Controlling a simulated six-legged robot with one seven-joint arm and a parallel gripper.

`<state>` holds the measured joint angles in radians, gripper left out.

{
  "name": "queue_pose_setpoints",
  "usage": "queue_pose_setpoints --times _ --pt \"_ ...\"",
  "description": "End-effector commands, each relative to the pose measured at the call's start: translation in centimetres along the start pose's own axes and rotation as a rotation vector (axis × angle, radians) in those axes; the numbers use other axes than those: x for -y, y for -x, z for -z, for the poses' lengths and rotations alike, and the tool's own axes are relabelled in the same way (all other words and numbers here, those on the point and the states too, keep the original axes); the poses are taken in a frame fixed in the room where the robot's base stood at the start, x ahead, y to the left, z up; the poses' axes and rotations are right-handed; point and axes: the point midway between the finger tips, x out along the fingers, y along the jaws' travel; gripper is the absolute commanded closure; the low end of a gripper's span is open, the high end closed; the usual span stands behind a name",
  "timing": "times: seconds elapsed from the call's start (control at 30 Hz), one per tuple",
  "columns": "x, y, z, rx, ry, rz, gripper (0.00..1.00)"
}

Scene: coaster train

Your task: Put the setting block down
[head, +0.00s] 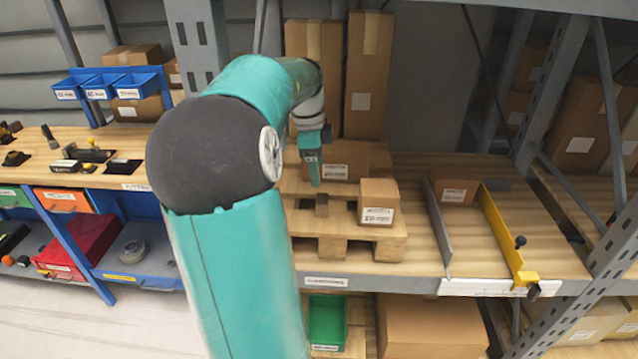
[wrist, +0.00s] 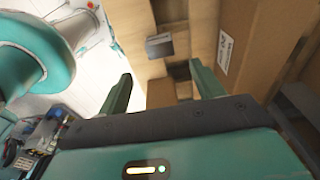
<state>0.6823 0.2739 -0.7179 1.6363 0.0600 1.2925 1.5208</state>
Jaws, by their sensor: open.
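In the wrist view, a small grey block (wrist: 159,46) rests on the wood just beyond my fingertips. A gap shows between the fingertips and the block.
The labelled carton (wrist: 240,45) is close to my right finger in the wrist view. A wide carton (head: 335,165) lies behind the pallet.

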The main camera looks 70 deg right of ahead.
Motion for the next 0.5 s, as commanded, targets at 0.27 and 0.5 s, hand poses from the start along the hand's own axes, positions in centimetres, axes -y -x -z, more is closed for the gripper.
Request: queue_pose_setpoints --times 0.27,0.5 --pt "0.0 3.3 0.0 0.001 0.000 0.000 0.33" --pt "0.0 3.4 0.0 0.000 0.000 -0.001 0.33"
